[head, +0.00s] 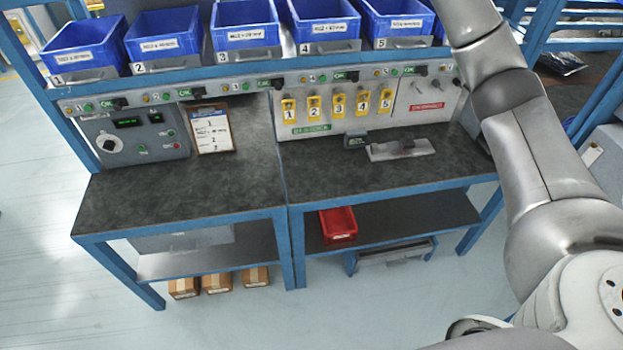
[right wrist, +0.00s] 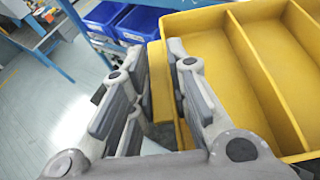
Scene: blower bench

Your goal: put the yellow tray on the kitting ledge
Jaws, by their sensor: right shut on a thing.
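The yellow tray (right wrist: 235,18) fills the right half of the right wrist view, with long compartments split by dividers. My right gripper (right wrist: 158,65) is shut on the tray's near left edge, with a finger on each side of a yellow strip. The tray's far right end is cut off by the frame. The head view shows my right arm at the right, but neither the right gripper nor the tray. My left gripper is in neither view. I cannot tell which surface is the kitting ledge.
The dark bench top (head: 185,195) has much bare room. A clipboard (head: 212,130) and a flat grey metal piece (head: 400,149) are on it. Numbered blue bins (head: 163,35) line the shelf above. A red bin (head: 338,224) stands on the lower shelf, with cardboard boxes (head: 216,281) below.

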